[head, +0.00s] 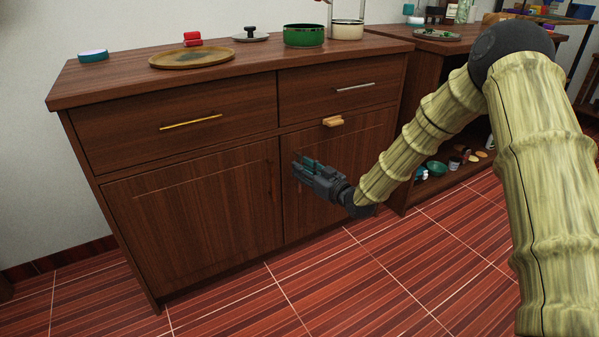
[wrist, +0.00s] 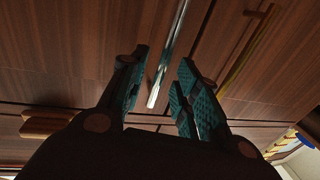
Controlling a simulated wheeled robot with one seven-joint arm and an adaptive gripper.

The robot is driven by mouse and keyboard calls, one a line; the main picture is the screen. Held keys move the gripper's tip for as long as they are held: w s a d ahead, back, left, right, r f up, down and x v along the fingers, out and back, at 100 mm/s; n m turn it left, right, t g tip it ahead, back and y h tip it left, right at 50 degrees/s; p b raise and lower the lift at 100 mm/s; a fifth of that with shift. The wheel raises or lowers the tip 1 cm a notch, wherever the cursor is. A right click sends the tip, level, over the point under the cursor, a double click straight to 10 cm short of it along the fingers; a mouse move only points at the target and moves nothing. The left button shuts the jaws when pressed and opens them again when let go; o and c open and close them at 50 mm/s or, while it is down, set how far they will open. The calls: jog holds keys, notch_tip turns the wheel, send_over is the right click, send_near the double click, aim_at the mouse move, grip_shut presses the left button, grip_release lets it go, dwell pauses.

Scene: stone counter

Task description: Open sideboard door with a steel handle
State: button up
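The sideboard (head: 190,215) has two drawers above two shut doors. My gripper (head: 302,169) is in front of the right door (head: 350,150), near its left edge, fingers pointing at it. In the wrist view my gripper (wrist: 162,70) is open, with one teal-padded finger on each side of a long steel handle (wrist: 170,50). Gaps show between the handle and both fingers. I cannot tell how deep the handle lies between them. In the head view this handle is hidden or too small to make out.
The left door has a brown upright handle (head: 273,182). The drawers have a brass handle (head: 190,122) and a steel handle (head: 355,86). A wooden knob (head: 333,121) sits above my gripper. A plate (head: 192,58) and green pot (head: 304,35) stand on top. The tiled floor (head: 330,280) in front is clear.

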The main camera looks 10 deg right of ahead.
jog(key=shift+b+x, duration=0.3)
jog(key=shift+x, duration=0.8)
grip_shut()
